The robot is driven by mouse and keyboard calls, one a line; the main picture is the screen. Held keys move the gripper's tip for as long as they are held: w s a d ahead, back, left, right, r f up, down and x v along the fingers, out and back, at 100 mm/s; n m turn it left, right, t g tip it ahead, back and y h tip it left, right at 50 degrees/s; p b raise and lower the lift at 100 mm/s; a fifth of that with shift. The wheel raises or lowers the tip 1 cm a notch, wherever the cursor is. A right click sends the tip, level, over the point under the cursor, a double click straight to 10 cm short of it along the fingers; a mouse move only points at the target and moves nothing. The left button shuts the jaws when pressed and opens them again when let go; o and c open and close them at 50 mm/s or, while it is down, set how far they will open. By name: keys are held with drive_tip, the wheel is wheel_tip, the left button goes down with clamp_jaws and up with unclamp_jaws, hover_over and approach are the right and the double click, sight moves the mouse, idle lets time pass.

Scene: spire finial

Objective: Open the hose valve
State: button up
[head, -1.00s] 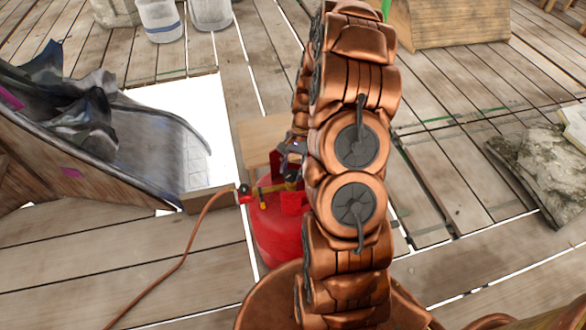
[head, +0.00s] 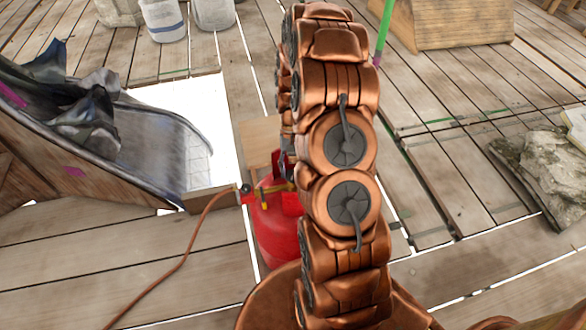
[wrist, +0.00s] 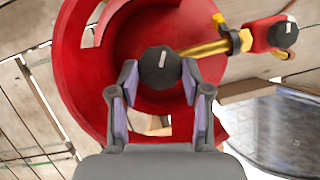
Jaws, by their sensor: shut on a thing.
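A red gas cylinder (head: 275,235) stands on the deck, partly hidden behind my arm in the head view. In the wrist view its red collar (wrist: 75,60) surrounds a black knob (wrist: 160,68) with a white mark. My gripper (wrist: 160,80) is shut on this black knob, one finger on each side. A brass pipe (wrist: 205,48) runs from beside the knob to the hose valve (wrist: 262,37), a red body with its own black knob carrying a white mark. The hose valve also shows in the head view (head: 246,192), clear of my gripper. My gripper is hidden there.
An orange hose (head: 180,262) runs from the hose valve across the planks to the lower left. A dark slide-like chute (head: 165,145) stands at left, buckets (head: 162,20) at the back, a rock (head: 550,175) at right. Planks right of my arm are mostly clear.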

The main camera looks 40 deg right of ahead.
idle(0.3)
drive_tip(key=o, duration=1.2)
drive_tip(key=shift+c, duration=0.2)
drive_tip(key=v, duration=1.2)
drive_tip(key=shift+s, duration=0.1)
